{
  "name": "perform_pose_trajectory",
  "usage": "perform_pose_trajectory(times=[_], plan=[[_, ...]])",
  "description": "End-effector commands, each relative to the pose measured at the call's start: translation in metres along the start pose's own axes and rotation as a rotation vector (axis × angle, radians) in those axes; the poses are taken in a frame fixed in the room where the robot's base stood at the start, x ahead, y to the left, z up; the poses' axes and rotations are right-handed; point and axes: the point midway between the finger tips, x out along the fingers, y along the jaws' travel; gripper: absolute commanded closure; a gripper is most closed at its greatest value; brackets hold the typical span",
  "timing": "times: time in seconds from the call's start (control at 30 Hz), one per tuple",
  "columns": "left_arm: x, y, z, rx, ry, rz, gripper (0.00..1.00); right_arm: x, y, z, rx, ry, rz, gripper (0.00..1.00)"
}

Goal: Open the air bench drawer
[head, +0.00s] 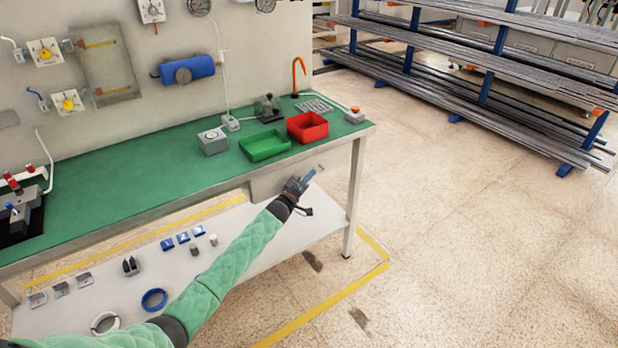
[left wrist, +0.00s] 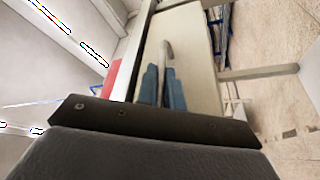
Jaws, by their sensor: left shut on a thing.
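The air bench (head: 120,186) has a green top and a light grey drawer (head: 266,187) under its right end. The drawer front (left wrist: 197,60) fills the middle of the left wrist view, with a curved metal handle (left wrist: 166,49) on it. My left gripper (head: 308,178) is at the drawer front, its blue fingers (left wrist: 161,86) shut on the handle. The gripper and arm hide part of the drawer in the head view. The drawer sits below the bench edge, and I see no clear gap at its front. My right gripper is in neither view.
A green tray (head: 265,146), a red bin (head: 308,127) and a grey box (head: 213,142) stand on the bench above the drawer. A lower shelf (head: 240,238) holds small parts. A bench leg (head: 354,200) stands right of my gripper. The floor (head: 470,230) to the right is clear.

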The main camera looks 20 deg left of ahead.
Motion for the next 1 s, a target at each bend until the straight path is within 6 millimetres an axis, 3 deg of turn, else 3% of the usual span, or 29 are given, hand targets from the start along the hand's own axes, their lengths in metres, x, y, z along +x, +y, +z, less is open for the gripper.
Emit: perform_pose_trajectory(times=[0.27, 0.5, 0.83, 1.0], plan=[[-0.006, 0.010, 0.013, -0.003, -0.001, -0.001, 1.00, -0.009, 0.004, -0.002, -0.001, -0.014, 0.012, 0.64], [-0.021, 0.034, 0.046, -0.004, -0.002, -0.002, 1.00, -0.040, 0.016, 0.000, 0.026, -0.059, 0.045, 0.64], [-0.040, 0.064, 0.091, -0.004, -0.001, -0.001, 1.00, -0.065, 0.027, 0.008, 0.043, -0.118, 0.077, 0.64], [-0.049, 0.079, 0.112, -0.004, -0.001, -0.002, 1.00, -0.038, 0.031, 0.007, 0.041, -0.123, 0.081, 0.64]])
